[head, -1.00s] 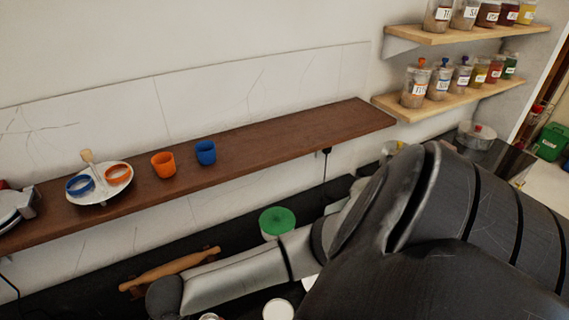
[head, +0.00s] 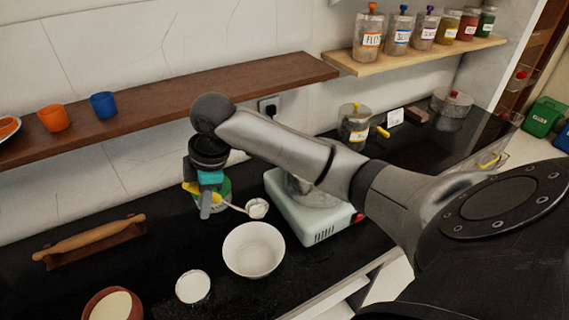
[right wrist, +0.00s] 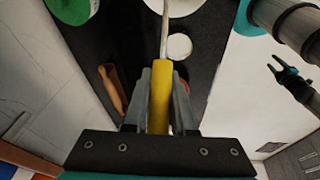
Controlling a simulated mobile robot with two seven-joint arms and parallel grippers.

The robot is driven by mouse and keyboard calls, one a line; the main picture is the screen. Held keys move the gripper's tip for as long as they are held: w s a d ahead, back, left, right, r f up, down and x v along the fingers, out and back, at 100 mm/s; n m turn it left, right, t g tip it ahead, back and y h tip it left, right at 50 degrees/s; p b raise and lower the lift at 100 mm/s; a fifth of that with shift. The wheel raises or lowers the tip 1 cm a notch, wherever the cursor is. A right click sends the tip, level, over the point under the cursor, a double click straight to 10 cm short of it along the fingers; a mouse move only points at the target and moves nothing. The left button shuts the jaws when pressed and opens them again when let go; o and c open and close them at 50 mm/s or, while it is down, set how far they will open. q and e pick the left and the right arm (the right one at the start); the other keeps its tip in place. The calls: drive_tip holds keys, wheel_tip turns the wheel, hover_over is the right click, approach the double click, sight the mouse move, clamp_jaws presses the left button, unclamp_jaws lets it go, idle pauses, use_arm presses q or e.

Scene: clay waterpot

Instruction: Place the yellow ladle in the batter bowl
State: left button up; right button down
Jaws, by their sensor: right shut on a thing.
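My right gripper (head: 207,196) is shut on the yellow handle of the ladle (head: 190,187), above the counter. The handle also shows between the fingers in the right wrist view (right wrist: 160,97). The ladle's pale cup (head: 257,208) reaches out to the right, near the far rim of an empty-looking white bowl (head: 252,268). A brown bowl (head: 88,304) with pale contents stands at the bottom left. I cannot tell by looks which is the batter bowl. A dark gripper, seemingly my left (right wrist: 283,70), shows small at the right in the wrist view; its jaws are unclear.
A small white round container (head: 193,289) stands between the two bowls. A pale green appliance (head: 318,232) stands right of the white bowl. A rolling pin (head: 90,238) lies at the left. A green-lidded jar (head: 222,192) is partly hidden behind my gripper. Wooden shelves run along the wall.

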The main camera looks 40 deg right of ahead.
drive_tip(key=shift+s+d+r, duration=0.1)
drive_tip(key=shift+d, duration=0.25)
wheel_tip(320, 180, down, 20)
drive_tip(key=b, duration=0.2)
drive_tip(key=shift+b, duration=0.4)
drive_tip(key=shift+a, duration=0.1)
drive_tip(key=c, duration=0.7)
unclamp_jaws()
drive_tip(key=shift+c, duration=0.2)
drive_tip(key=p+v, duration=0.2)
drive_tip(key=v, duration=1)
